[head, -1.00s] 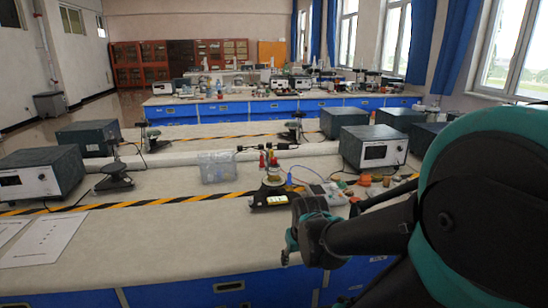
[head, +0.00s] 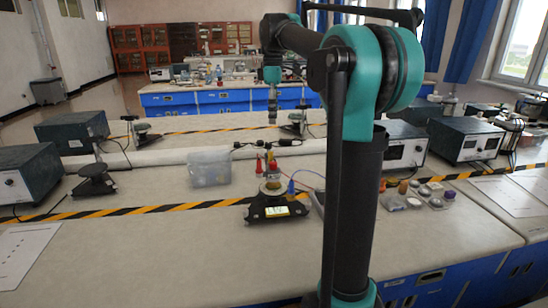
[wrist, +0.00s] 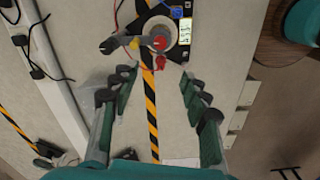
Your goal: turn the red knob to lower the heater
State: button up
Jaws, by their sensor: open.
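A small device with a black base (head: 262,216), a lit display (head: 277,211) and a round top (head: 271,188) stands on the near bench. Two red upright parts (head: 272,166) rise from it; which one is the red knob I cannot tell. In the wrist view the device (wrist: 165,22) is at the top, with a red round part (wrist: 159,43) and another red part (wrist: 160,62) just beyond my fingertips. My gripper (wrist: 158,76) is open and empty, with its fingers to either side below the red parts. In the head view it hangs downward above the device.
A clear plastic box (head: 210,168) stands left of the device. Wires run from the device to the right. Small items (head: 414,194) lie right of my arm, and grey power boxes (head: 467,139) stand farther right. The bench front left is mostly clear.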

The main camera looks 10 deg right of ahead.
aim_at(273, 163)
notch_tip(273, 163, down, 17)
jog(key=shift+f, duration=0.1)
dwell(0.4)
jog(key=shift+c, duration=0.2)
grip_shut()
